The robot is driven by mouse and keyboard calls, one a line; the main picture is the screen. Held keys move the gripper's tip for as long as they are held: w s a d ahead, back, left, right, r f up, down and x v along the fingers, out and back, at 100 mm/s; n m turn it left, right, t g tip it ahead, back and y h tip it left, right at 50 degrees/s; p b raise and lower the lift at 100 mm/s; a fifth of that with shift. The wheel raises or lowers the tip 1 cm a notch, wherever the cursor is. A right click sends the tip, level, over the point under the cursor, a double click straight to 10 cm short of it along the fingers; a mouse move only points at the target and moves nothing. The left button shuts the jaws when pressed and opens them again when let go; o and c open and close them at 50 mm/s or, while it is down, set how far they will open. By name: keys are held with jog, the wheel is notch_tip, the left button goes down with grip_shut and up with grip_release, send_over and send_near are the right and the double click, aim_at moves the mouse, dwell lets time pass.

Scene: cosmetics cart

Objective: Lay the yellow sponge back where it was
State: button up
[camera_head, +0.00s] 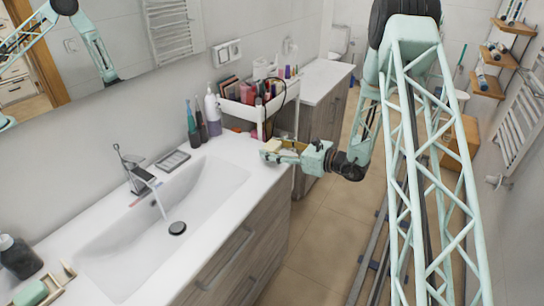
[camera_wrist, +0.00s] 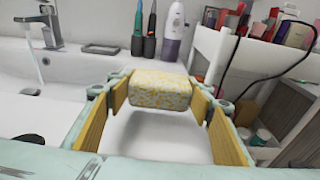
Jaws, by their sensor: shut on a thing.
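The yellow sponge (camera_wrist: 160,90) is a pale yellow speckled block. It sits between the fingertips of my gripper (camera_wrist: 160,97), with a wood-coloured pad against each end. In the head view the sponge (camera_head: 271,146) shows small at the tip of my gripper (camera_head: 277,152), over the right end of the white washbasin counter (camera_head: 228,147). Whether the sponge touches the counter cannot be told.
A white cart (camera_head: 250,110) full of cosmetics stands just beyond the counter's right end. The tap (camera_head: 137,172) runs into the basin (camera_head: 185,195). A grey soap tray (camera_head: 172,161) lies behind it.

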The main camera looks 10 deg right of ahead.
dwell(0.3)
jog(key=shift+f+b, duration=0.3)
jog(key=shift+f, duration=1.4)
jog(key=shift+f, duration=0.15)
jog(key=o, duration=0.8)
jog(key=v, duration=1.2)
jog(key=shift+p, duration=0.45)
